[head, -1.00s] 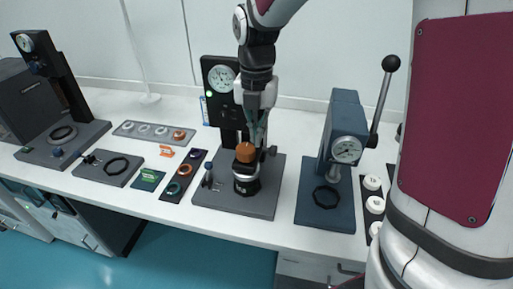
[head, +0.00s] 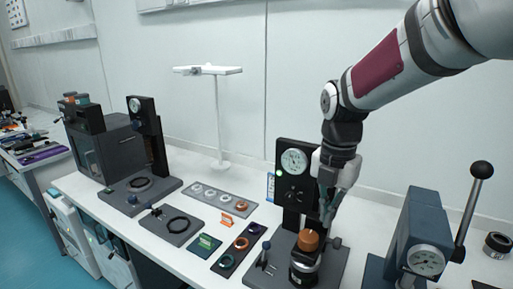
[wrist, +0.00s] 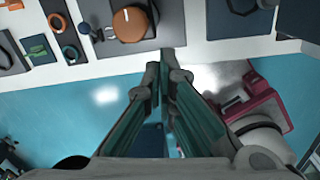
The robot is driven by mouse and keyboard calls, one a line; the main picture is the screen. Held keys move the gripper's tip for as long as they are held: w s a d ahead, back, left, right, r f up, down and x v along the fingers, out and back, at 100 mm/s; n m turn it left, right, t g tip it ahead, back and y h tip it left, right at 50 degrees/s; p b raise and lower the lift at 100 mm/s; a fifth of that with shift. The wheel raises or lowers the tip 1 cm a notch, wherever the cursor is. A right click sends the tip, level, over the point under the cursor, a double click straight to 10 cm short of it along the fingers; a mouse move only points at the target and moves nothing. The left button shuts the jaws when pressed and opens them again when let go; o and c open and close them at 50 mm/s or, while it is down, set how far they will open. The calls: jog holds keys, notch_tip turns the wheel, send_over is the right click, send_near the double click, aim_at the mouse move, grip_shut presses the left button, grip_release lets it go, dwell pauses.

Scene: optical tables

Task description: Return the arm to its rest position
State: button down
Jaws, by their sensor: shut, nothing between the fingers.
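My gripper (head: 327,217) is shut and empty. In the head view it appears just above and beside an orange-topped black cylinder (head: 304,262) on a dark gauge stand (head: 262,275). In the wrist view the shut fingers (wrist: 163,72) show over the floor in front of the table edge, and the orange cap (wrist: 131,23) lies beyond them to the upper left, apart from them. My arm reaches in from the upper right of the head view.
A blue press (head: 415,240) with a lever stands to the right. A white lamp post (head: 220,120) rises behind.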

jog(key=s+r+m+t, duration=0.2)
jog(key=s+r+m, duration=0.1)
jog(key=s+m, duration=0.6)
jog(key=s+r+m+t, duration=0.2)
jog(key=s+m, duration=0.8)
jog(key=m, duration=0.8)
jog(key=shift+s+d+r+t, duration=0.3)
jog(key=shift+d+r, duration=0.15)
jog(key=shift+r, duration=0.05)
